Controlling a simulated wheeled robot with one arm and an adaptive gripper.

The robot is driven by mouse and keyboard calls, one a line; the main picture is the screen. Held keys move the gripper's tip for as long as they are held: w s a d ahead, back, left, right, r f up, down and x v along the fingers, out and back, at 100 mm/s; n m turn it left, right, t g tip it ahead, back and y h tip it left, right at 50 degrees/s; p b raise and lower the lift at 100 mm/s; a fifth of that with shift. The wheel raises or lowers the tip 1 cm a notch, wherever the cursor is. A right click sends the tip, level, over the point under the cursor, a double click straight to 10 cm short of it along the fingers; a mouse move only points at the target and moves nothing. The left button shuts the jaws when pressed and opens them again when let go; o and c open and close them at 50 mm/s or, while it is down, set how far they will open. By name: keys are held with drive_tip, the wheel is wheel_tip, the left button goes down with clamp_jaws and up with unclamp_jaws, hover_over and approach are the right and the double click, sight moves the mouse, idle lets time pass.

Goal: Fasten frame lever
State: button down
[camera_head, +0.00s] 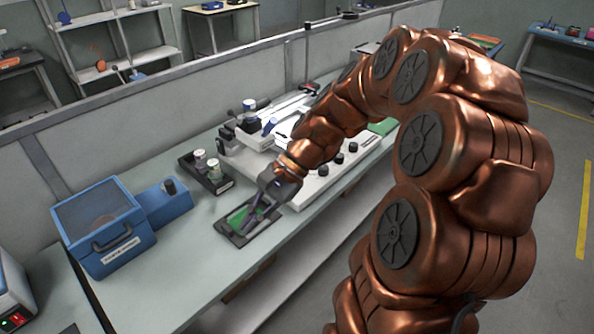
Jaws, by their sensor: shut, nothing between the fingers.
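A white and grey bench machine (320,184) with black knobs along its front stands on the bench, partly hidden behind my arm. My gripper (251,216) is shut and empty. It points down over a dark tray (227,234) with a green piece (238,217) in it, in front of the machine. I cannot tell whether the fingertips touch the tray or the green piece.
A blue box with a handle (104,240) stands at the left of the bench. A small dark rack with white jars (206,172) sits between it and the machine. Bare bench top (165,270) lies at the front left. A low partition runs behind.

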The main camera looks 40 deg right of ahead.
drive_tip(key=w+d+f+m+t+y+b, duration=0.25)
drive_tip(key=w+d+m+t, duration=0.4)
drive_tip(key=d, duration=0.65)
drive_tip(key=d+f+m+t, duration=0.1)
drive_tip(key=d+m+t, duration=0.1)
drive_tip(key=d, duration=0.4)
drive_tip(key=w+d+f+m+t+h, duration=0.1)
drive_tip(key=d+f+m, duration=0.1)
drive_tip(key=d+m, duration=0.2)
drive_tip(key=d+f+m+t+h+b, duration=0.1)
drive_tip(key=d+m, duration=0.3)
drive_tip(key=d, duration=0.5)
drive_tip(key=shift+w+d+f+t, duration=0.2)
drive_tip(key=shift+f+t, duration=0.2)
drive_tip(key=shift+t, duration=0.45)
drive_tip(key=shift+a, duration=0.15)
drive_tip(key=p+x, duration=0.3)
drive_tip(key=x, duration=1)
drive_tip(key=shift+w+a+f, duration=0.15)
drive_tip(key=shift+w, duration=0.25)
drive_tip(key=shift+a+h, duration=0.1)
drive_tip(key=shift+h, duration=0.15)
drive_tip(key=shift+a, duration=0.15)
drive_tip(key=shift+m+b, duration=0.25)
drive_tip(key=shift+b, duration=0.05)
